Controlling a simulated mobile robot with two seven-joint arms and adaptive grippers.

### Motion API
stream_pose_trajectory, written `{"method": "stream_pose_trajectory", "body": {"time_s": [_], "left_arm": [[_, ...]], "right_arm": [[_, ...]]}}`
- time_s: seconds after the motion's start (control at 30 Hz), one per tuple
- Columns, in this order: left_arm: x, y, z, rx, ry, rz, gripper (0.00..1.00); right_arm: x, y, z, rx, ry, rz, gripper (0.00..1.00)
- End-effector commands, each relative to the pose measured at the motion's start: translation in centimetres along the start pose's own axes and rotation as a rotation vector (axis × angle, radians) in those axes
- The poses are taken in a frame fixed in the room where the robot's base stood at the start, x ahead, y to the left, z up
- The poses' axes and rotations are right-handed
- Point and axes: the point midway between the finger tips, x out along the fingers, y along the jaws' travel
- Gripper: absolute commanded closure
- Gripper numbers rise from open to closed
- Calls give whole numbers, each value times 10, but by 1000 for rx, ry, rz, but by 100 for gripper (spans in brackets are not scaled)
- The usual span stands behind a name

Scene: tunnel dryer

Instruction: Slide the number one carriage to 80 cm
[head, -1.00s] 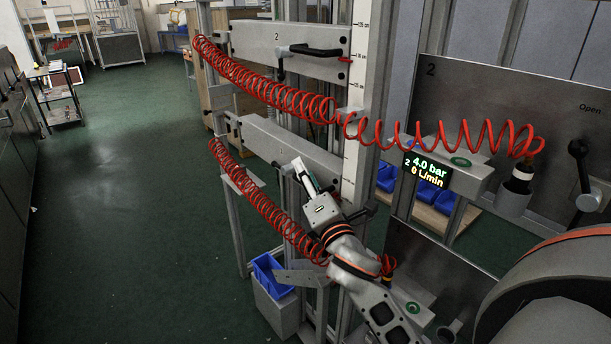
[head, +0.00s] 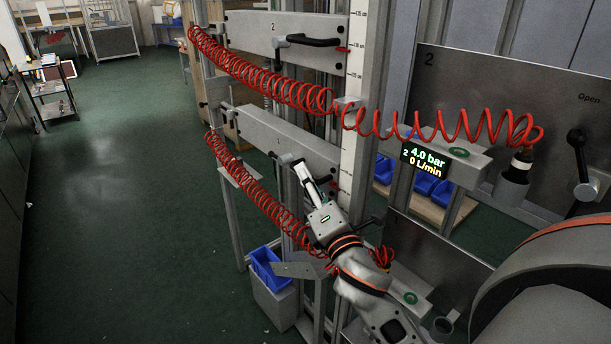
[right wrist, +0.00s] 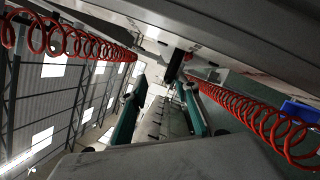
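The number one carriage (head: 272,133) is a grey horizontal bar marked 1, below the similar number two carriage (head: 270,38). A white vertical scale (head: 355,75) stands at their right; its small figures are hard to read. In the head view my right gripper (head: 299,168) is in front of the lower edge of the number one carriage. In the right wrist view its two teal fingers (right wrist: 164,84) are apart. A dark part, perhaps the carriage handle (right wrist: 176,66), shows just beyond the fingertips. I cannot tell whether they touch it. My left gripper is out of view.
Red coiled hoses (head: 270,85) hang across the frame near my right arm. A pressure display (head: 425,160) reads 4.0 bar and 0 L/min. A panel marked 2 (head: 500,110) stands at the right. A blue bin (head: 268,268) is low down.

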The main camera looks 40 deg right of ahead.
Motion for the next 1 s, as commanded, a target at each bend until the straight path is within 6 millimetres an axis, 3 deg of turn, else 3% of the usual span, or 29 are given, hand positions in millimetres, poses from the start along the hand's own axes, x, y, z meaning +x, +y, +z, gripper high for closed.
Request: {"method": "stream_pose_trajectory", "body": {"time_s": [0.6, 1.0], "left_arm": [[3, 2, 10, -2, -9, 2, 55], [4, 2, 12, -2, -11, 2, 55]], "right_arm": [[-39, 1, 2, -2, -4, 1, 74], [-44, 0, 2, -3, -3, 0, 74]]}}
